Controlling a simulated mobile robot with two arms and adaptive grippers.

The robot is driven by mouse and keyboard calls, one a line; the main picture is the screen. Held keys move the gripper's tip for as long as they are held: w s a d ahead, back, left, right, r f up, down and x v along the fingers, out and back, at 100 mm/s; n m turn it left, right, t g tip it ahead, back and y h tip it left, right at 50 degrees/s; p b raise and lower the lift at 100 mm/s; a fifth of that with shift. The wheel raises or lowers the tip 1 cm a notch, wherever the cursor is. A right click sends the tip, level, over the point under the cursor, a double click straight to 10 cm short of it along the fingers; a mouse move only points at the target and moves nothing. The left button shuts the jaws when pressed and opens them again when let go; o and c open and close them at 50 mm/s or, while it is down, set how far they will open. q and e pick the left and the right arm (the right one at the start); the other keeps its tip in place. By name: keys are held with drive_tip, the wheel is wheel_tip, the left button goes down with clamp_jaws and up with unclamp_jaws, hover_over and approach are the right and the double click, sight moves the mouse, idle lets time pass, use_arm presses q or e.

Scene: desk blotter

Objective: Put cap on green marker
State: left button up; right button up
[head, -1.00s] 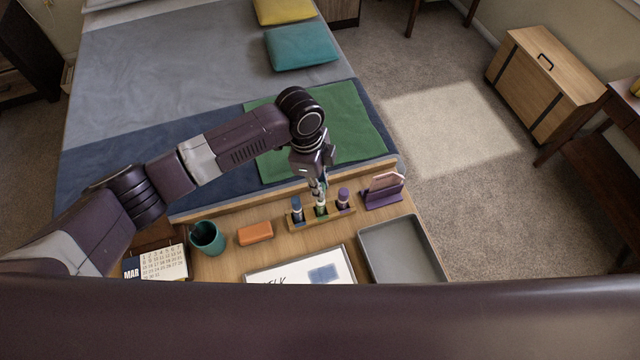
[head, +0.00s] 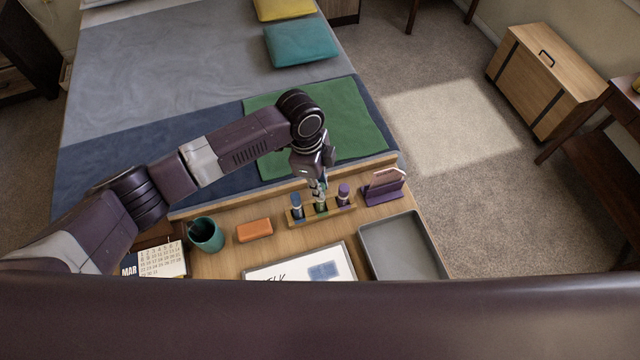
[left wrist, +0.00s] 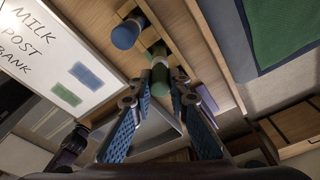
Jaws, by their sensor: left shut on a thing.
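My left gripper (head: 319,188) is above the middle of the wooden marker holder (head: 320,217). In the left wrist view its blue-padded fingers (left wrist: 160,88) are shut on the green cap (left wrist: 161,80). The green marker (head: 321,205) stands upright in the middle slot, and its pale part (left wrist: 159,63) shows directly beyond the cap. The cap is in line with the marker and close to or touching it; I cannot tell whether it is fully seated.
The blue marker (head: 297,207) and purple marker (head: 344,193) flank it closely in the holder. Around are a purple stand (head: 384,194), grey tray (head: 372,270), orange block (head: 254,231), teal cup (head: 206,234), calendar (head: 160,263) and whiteboard (head: 338,257).

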use_arm(q)
drive_tip(key=shift+f, duration=0.35)
drive_tip(key=o, duration=0.8)
drive_tip(key=r, duration=0.4)
drive_tip(key=a+r, duration=0.1)
drive_tip(key=r, duration=0.7)
drive_tip(key=shift+w+a, duration=0.25)
drive_tip(key=shift+a, duration=0.1)
